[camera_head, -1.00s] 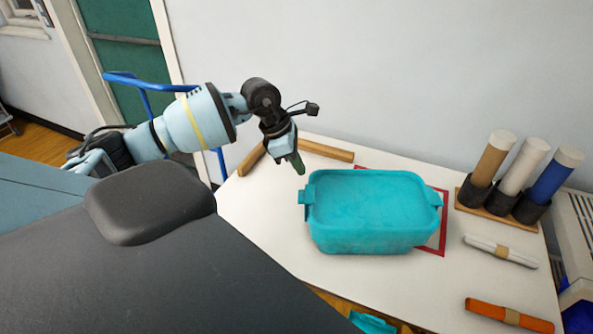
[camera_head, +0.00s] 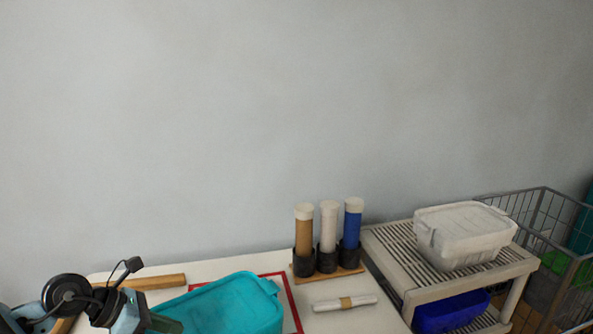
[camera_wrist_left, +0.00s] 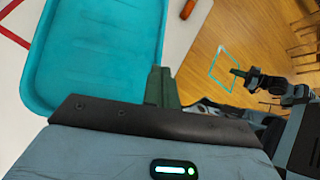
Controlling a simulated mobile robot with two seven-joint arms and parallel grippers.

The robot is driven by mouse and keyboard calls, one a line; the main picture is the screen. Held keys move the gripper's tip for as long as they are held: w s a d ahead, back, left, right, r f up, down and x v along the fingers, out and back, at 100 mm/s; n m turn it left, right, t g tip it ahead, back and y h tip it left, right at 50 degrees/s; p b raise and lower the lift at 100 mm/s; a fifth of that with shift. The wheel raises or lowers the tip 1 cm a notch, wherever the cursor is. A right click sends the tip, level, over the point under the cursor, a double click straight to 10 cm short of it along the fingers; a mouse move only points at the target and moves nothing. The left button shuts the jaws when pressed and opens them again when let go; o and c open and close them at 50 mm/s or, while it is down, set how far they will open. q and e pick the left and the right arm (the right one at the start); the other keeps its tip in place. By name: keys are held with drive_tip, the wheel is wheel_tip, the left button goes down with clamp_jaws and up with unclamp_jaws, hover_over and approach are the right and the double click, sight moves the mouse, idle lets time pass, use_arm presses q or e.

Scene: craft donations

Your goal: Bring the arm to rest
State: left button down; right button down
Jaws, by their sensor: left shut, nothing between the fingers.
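My left gripper (camera_head: 165,323) is at the bottom left of the head view, overlapping the left part of a teal bin (camera_head: 238,304). In the left wrist view its dark green fingers (camera_wrist_left: 160,85) are shut and empty, close to the bin's rim (camera_wrist_left: 50,112). I cannot tell whether they touch it. The bin stands on the white table (camera_head: 355,322). In the left wrist view my right gripper (camera_wrist_left: 238,73) shows small and far off, over the wooden floor; its jaw state is unclear.
Brown, white and blue tubes (camera_head: 328,228) stand in dark holders at the table's back. A pale roll (camera_head: 345,303) lies before them. A wooden bar (camera_head: 150,282) lies behind my left gripper. To the right are a slatted shelf (camera_head: 395,262) with a pale lidded box (camera_head: 465,235), and a wire cart (camera_head: 540,215).

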use_arm(q)
drive_tip(key=s+d+r+n+t+h, duration=0.1)
drive_tip(key=d+r+n+t+h, duration=0.25)
drive_tip(key=d+n, duration=0.25)
drive_tip(key=s+d+r+n+t+h, duration=0.1)
drive_tip(key=d+r+n+t+h, duration=0.15)
drive_tip(key=d+n+t, duration=0.25)
drive_tip(key=s+a+f+n+y, duration=0.45)
drive_tip(key=f+n+y, duration=0.3)
drive_tip(key=n, duration=0.55)
drive_tip(key=s+a+f+n+y, duration=0.3)
drive_tip(key=a+f+n+y, duration=0.4)
drive_tip(key=n, duration=0.6)
drive_tip(key=s+d+f+n+g, duration=0.2)
drive_tip(key=s+f+g, duration=0.15)
drive_tip(key=s, duration=0.45)
drive_tip(key=s+d+f+n+g, duration=0.1)
drive_tip(key=s+f+n+g, duration=0.2)
drive_tip(key=s, duration=0.5)
drive_tip(key=s+d+f+n+g, duration=0.2)
drive_tip(key=s+f+g, duration=0.25)
drive_tip(key=s, duration=0.25)
drive_tip(key=w+d+f+t+h, duration=0.2)
drive_tip(key=w+f+t, duration=0.3)
drive_tip(key=f+t, duration=0.2)
drive_tip(key=shift+w+d+f+m, duration=0.3)
drive_tip(key=shift+w+f, duration=0.1)
drive_tip(key=shift+f, duration=0.5)
